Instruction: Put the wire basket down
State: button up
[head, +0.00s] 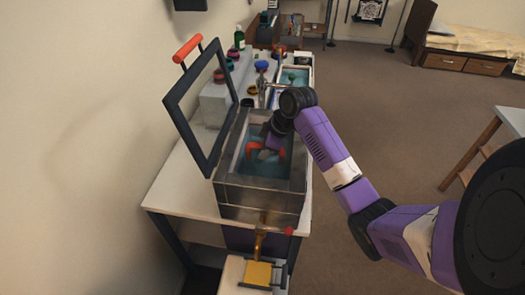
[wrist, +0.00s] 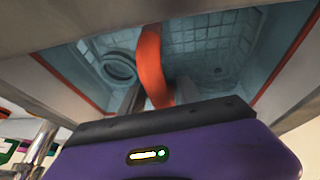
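The wire basket shows in the wrist view as a pale grid with an orange handle (wrist: 151,65). A round ring (wrist: 119,68) lies at its left side. My gripper (wrist: 153,98) has its fingers on either side of the handle and appears shut on it. In the head view, my gripper (head: 271,143) reaches down into the open metal tank (head: 260,195), with the orange handle (head: 282,154) beside it. The basket is low inside the tank, among bluish liquid. Whether its base touches the tank floor is hidden.
The tank's dark-framed lid (head: 178,103) stands open at the left, with a red grip. A white bench (head: 175,190) carries bottles, jars and another blue-filled tray (head: 295,77) behind the tank. Open floor lies to the right.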

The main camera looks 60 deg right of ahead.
jog(key=shift+r, duration=0.1)
jog(key=b+v, duration=0.1)
jog(key=v, duration=1.1)
dwell(0.5)
